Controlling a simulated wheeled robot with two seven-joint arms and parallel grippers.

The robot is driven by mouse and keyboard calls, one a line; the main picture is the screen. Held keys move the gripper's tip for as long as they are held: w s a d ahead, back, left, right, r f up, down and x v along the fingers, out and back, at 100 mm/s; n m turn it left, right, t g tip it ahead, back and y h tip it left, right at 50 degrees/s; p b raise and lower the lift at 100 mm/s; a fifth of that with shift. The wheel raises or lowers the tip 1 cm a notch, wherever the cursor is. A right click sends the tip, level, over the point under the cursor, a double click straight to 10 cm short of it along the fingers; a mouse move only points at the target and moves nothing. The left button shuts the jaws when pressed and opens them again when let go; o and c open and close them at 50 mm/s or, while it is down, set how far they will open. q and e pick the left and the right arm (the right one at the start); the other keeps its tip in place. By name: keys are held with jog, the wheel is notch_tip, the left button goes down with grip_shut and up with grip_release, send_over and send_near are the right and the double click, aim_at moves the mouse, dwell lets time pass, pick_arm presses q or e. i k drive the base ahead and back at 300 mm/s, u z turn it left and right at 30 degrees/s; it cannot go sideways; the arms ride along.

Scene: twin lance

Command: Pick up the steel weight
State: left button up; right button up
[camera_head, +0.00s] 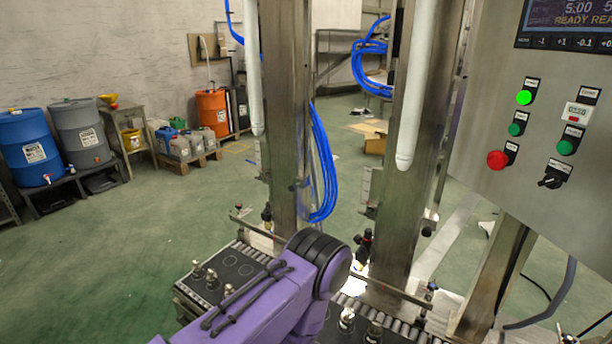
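Several small shiny steel weights with knobs stand in the lower part of the view. Some, such as one steel weight (212,278), stand on a black tray with round marks (239,264) left of my purple arm. Others, such as another steel weight (347,318), stand right of the arm near a roller conveyor. I cannot tell which weight the task names. My purple arm crosses the bottom middle and hides part of the tray and conveyor. Neither gripper shows, so nothing held can be seen.
Two steel columns (402,170) with white lances (417,90) rise behind the conveyor (395,331). A control panel (545,130) with lit buttons fills the upper right. Blue hoses (323,165) hang between the columns. Drums (78,135) stand far left, with open green floor before them.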

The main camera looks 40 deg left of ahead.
aim_at(228, 289)
jog(key=u, duration=1.8)
jog(key=k, duration=0.35)
jog(key=u, duration=1.45)
jog(key=i, duration=1.6)
jog(key=z, duration=0.85)
jog(key=i, duration=0.45)
jog(key=z, duration=0.45)
